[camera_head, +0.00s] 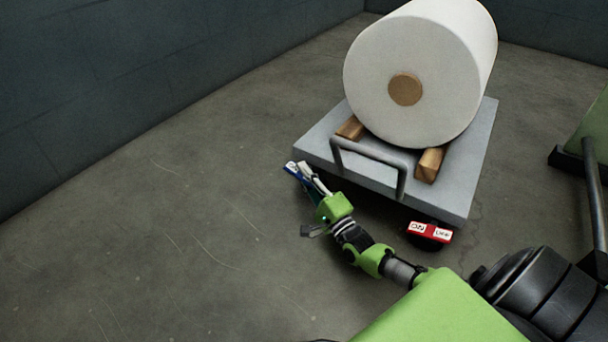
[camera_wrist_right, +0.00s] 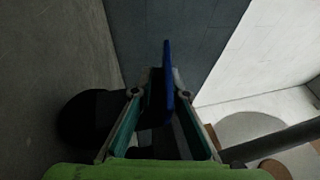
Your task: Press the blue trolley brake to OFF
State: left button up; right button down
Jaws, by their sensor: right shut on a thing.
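The blue brake (camera_head: 291,168) sticks out at the left front corner of the grey trolley (camera_head: 474,150), with a small white label patch on it. In the right wrist view the blue brake (camera_wrist_right: 168,80) is a thin upright plate seen edge-on between my fingers. My right gripper (camera_head: 306,176) is at the blue brake in the head view, partly covering it. In the wrist view my right gripper (camera_wrist_right: 160,105) is shut on the blue brake. The brake's wording is too small to read. My left gripper is not in view.
A red brake (camera_head: 430,231) with ON and OFF labels sits at the trolley's right front corner. A large white roll (camera_head: 440,70) rests on wooden blocks (camera_head: 430,165) behind a grey handle (camera_head: 368,152). A dark caster (camera_wrist_right: 88,122) is beside my fingers. Floor on the left is clear.

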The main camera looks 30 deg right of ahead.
jog(key=c, duration=2)
grip_release()
jog(key=shift+o, duration=0.2)
jog(key=v, duration=1.2)
